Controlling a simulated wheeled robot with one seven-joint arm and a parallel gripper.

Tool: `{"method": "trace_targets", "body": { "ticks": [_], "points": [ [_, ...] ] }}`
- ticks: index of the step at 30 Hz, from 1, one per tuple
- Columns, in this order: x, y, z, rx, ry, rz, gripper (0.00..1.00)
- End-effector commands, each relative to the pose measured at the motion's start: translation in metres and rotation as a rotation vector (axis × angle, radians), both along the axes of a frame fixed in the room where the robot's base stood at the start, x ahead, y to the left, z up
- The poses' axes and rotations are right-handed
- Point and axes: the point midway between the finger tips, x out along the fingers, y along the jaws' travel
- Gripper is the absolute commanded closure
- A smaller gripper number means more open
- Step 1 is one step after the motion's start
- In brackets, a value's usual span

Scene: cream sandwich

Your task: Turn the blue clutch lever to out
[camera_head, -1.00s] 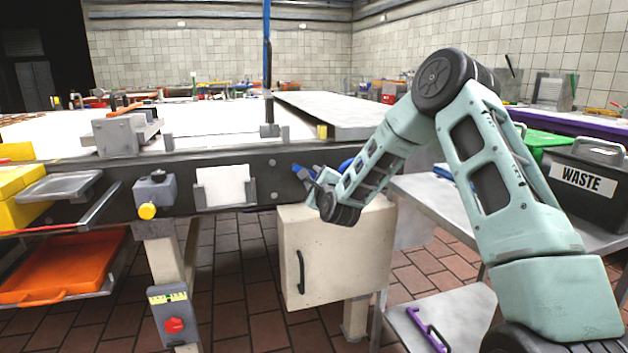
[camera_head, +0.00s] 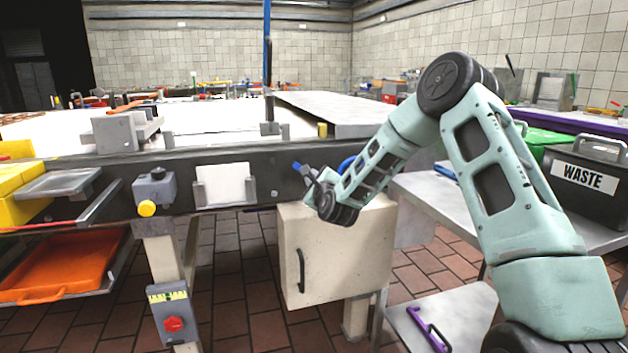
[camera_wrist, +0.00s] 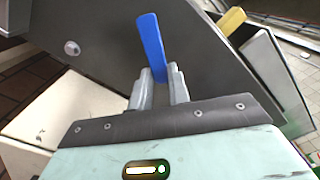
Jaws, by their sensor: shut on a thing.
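The blue clutch lever (camera_wrist: 151,46) stands up between the two fingers of my gripper (camera_wrist: 160,82) in the wrist view. The fingers are shut on its lower part, and its blue upper end sticks out beyond them. In the head view the blue lever end (camera_head: 297,166) shows just left of my gripper (camera_head: 312,179), at the right part of the dark machine rail. It tilts up to the left there. The lever's pivot and any position marks are hidden behind my gripper and wrist.
The dark rail (camera_head: 240,170) runs along the machine front. A cream cabinet (camera_head: 335,255) with a black handle stands below my gripper. A grey metal table (camera_head: 430,195) with a black WASTE bin (camera_head: 590,170) is at the right.

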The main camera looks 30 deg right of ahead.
Motion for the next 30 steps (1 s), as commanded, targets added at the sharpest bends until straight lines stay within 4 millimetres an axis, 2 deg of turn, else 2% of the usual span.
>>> {"method": "trace_targets", "body": {
  "ticks": [15, 30],
  "points": [
    [0.005, 0.018, -0.019, 0.455, -0.130, -0.001, 1.00],
    [0.010, 0.036, -0.022, 0.801, -0.230, -0.001, 1.00]
  ]
}}
